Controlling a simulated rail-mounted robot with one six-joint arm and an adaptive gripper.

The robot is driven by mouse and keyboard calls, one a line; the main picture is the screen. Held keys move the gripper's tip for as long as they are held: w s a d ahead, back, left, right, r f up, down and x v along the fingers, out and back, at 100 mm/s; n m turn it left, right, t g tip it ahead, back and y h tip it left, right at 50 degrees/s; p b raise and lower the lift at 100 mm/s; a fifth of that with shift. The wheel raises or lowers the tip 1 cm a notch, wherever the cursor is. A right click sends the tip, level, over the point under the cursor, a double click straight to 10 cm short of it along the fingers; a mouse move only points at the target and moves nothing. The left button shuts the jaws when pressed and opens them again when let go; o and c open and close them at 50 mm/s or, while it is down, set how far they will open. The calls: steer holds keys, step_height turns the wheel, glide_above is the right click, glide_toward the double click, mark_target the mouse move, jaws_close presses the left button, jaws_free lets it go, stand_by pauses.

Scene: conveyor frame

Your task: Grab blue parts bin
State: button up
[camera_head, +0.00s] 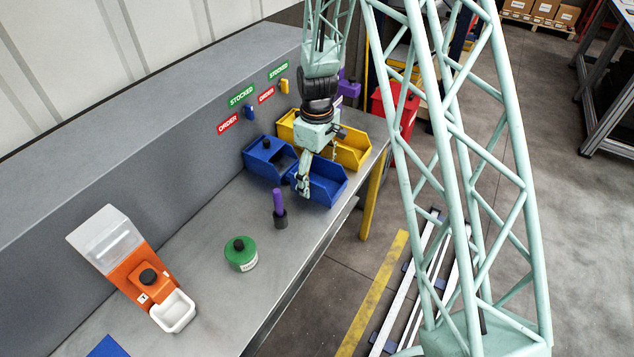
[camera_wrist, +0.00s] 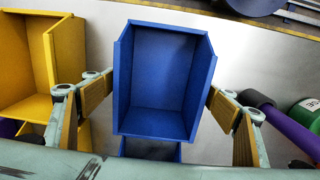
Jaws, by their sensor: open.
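The front blue parts bin (camera_head: 325,186) stands on the metal bench at its far end, its inside empty in the wrist view (camera_wrist: 160,122). A second blue bin (camera_head: 262,167) stands behind it to the left, with a dark item inside. My gripper (camera_head: 303,186) is low over the near end of the front blue bin. In the wrist view my gripper (camera_wrist: 165,95) is open, with one finger at each side of this bin. The pads are close to its side walls; I cannot tell if they touch. The bin's lower end is partly hidden.
Yellow bins (camera_head: 352,150) stand close behind the blue ones; one shows left in the wrist view (camera_wrist: 68,60). A purple-topped tool (camera_head: 279,205), a green canister (camera_head: 241,254) and an orange dispenser (camera_head: 145,278) stand nearer on the bench. The bench's open edge is to the right.

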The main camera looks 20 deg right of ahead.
stand_by(0.5)
steer(key=c, duration=0.9)
steer(key=shift+c, duration=0.2)
steer(key=shift+r, duration=0.15)
steer(key=shift+r, duration=1.65)
steer(key=s+r, duration=0.1)
steer(key=s, duration=1.5)
steer(key=shift+a+r, duration=0.2)
steer(key=shift+a, duration=0.1)
